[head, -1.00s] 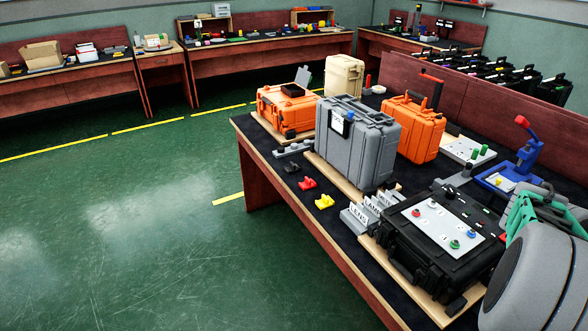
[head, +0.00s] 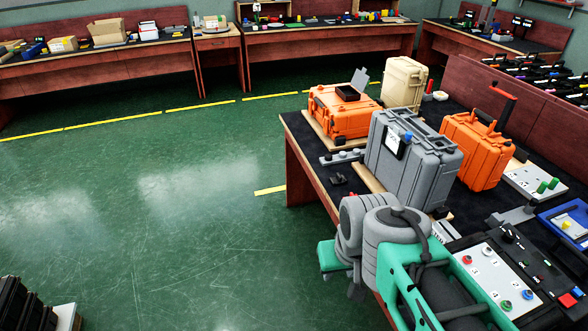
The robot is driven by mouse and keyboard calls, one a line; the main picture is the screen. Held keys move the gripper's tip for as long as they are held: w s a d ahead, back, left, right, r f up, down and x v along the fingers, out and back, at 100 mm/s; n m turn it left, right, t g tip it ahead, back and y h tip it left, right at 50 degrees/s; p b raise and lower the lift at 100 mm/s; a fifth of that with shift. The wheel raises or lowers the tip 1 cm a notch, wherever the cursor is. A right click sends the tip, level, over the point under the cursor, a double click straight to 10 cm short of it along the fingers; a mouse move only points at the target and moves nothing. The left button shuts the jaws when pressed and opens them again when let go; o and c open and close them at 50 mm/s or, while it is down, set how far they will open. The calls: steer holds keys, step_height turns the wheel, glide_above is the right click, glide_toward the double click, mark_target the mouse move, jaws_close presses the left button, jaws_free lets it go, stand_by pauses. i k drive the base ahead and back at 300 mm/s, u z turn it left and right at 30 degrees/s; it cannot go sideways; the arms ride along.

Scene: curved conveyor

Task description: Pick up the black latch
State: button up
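A small black latch (head: 338,179) lies on the dark bench top (head: 300,128) near its left edge, in front of a grey knobbed strip (head: 342,157) and left of the large grey case (head: 412,160). It is too small to see in detail. My grey and teal arm fills the lower middle of the head view, to the lower right of the latch. I cannot make out my gripper's fingers behind the arm's joints. The red and yellow pieces that lay in a row with the latch are hidden now.
A second orange case (head: 475,150) and a beige case (head: 404,83) stand farther in. A panel with coloured knobs (head: 497,281) lies at lower right.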

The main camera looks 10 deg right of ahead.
mark_target(339, 180)
steer(key=u, duration=0.45)
steer(key=i, duration=1.95)
steer(key=z, duration=0.3)
